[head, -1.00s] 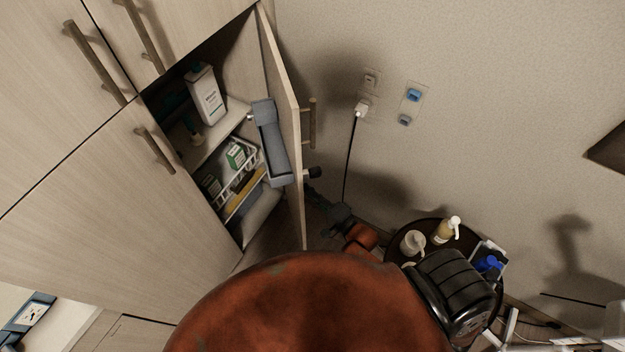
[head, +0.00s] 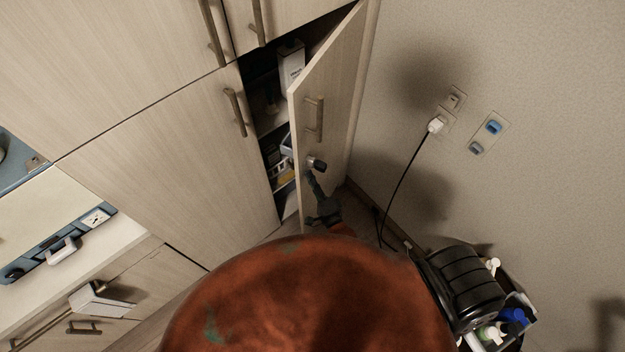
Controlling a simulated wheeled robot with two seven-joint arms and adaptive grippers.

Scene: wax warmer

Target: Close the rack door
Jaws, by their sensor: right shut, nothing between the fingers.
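The rack door (head: 335,95) is a pale wood panel with a vertical bar handle (head: 315,120). It stands partly open, hinged on its right side, and its outer face shows. My right gripper (head: 312,178) is at the lower outer face of the door, beside a small dark knob-like part (head: 317,164). Its fingers are shut and empty; whether they touch the panel is hard to tell. Behind the door, the rack shelves show through a narrow gap, with a white bottle (head: 291,66) on the upper one. My left gripper is out of view.
Closed cabinet doors (head: 160,150) fill the left. The wall (head: 430,60) with sockets (head: 493,127) and a plugged-in black cable (head: 398,190) is on the right. Bottles (head: 512,316) stand at lower right.

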